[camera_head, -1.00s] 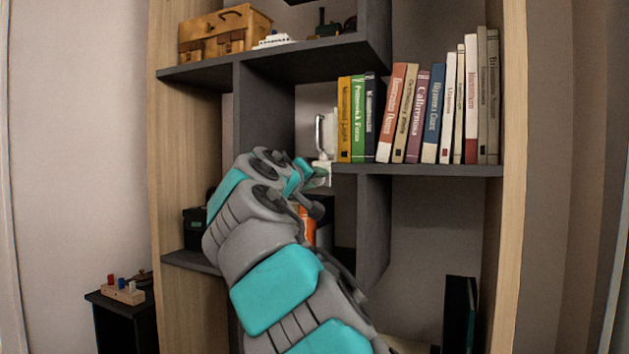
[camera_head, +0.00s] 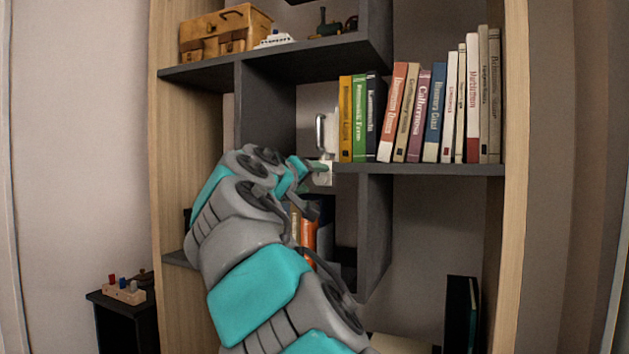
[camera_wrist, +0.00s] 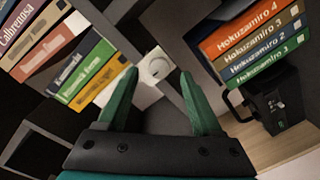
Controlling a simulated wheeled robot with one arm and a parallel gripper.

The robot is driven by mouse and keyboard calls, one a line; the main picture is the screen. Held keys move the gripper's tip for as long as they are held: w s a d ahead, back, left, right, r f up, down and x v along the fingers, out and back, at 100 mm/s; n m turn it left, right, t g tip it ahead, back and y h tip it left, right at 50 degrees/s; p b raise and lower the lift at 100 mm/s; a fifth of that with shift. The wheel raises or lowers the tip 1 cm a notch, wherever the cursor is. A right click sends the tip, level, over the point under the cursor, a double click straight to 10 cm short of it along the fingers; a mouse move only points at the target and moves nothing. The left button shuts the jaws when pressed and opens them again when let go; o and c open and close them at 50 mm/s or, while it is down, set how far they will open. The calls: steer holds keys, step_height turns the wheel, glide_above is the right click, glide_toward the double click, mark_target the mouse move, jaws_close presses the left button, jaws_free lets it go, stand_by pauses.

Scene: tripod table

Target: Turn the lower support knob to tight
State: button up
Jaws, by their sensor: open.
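The knob is a small white round knob (camera_wrist: 156,66) on a white mount, seen in the wrist view between and just beyond my fingertips. In the head view the white mount (camera_head: 323,177) sits at the left end of the book shelf, below an upright metal handle (camera_head: 320,132). My gripper (camera_wrist: 158,74) is open, with one green finger on each side of the knob in the picture. It also shows in the head view (camera_head: 317,167), its tip close to the mount. I cannot tell whether the fingers touch the knob, or its marking.
A row of books (camera_head: 425,112) stands on the shelf right of the mount. Numbered books (camera_wrist: 258,45) and a black box (camera_wrist: 275,103) lie beyond my right finger in the wrist view. A dark vertical divider (camera_head: 266,118) stands left of the mount.

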steer(key=shift+v, duration=2.6)
